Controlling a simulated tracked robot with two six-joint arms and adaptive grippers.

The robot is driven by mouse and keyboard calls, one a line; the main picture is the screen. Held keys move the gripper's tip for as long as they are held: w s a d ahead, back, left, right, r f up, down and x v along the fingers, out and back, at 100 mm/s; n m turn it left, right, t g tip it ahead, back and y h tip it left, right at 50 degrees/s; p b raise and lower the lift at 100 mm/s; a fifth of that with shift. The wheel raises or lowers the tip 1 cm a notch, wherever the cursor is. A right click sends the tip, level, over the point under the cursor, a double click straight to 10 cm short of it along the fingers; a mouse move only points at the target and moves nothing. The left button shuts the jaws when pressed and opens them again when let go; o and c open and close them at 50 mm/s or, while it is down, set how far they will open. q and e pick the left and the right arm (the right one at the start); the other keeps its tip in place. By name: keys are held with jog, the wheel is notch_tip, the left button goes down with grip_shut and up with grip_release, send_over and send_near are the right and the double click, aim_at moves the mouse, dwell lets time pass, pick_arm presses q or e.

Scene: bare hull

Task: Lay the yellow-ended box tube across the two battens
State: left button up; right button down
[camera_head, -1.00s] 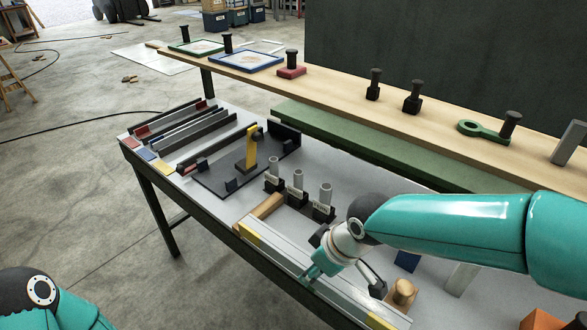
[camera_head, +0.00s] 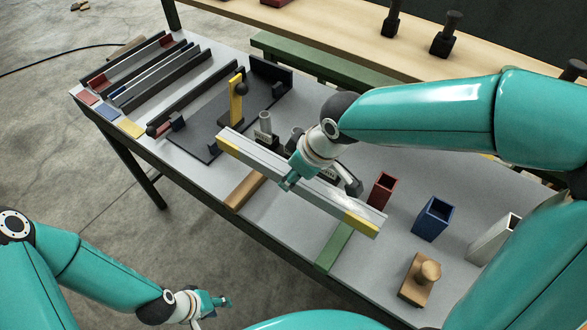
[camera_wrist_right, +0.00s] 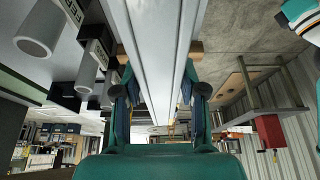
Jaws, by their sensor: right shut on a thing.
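The grey box tube (camera_head: 262,160) with yellow ends runs slantwise across the table in the head view. My right gripper (camera_head: 290,181) is shut on it near its middle. The tube passes over the far parts of the wooden batten (camera_head: 244,191) and the green batten (camera_head: 335,247); I cannot tell whether it touches them. In the right wrist view the tube (camera_wrist_right: 155,50) runs between the fingers of my right gripper (camera_wrist_right: 160,92), with the wooden batten (camera_wrist_right: 195,47) showing beside it. My left gripper (camera_head: 222,302) is off the table's front edge, apart from the tube; its jaw opening is unclear.
Behind the tube stand upright grey tubes in black holders (camera_head: 264,124) and a black fixture with a yellow upright (camera_head: 236,100). Red (camera_head: 381,188), blue (camera_head: 433,219) and pale (camera_head: 492,239) open boxes and a wooden knobbed block (camera_head: 419,279) stand to the right.

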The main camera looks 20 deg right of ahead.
aim_at(305, 186)
jog(key=shift+f+b, duration=2.25)
jog(key=shift+f, duration=1)
jog(key=shift+f+b, duration=1.05)
jog(key=shift+f, duration=0.1)
jog(key=c, duration=0.6)
grip_release()
jog(key=shift+a+v, duration=0.15)
jog(key=shift+v, duration=1.85)
jog(key=shift+a+v, duration=0.1)
jog(key=shift+v, duration=1.9)
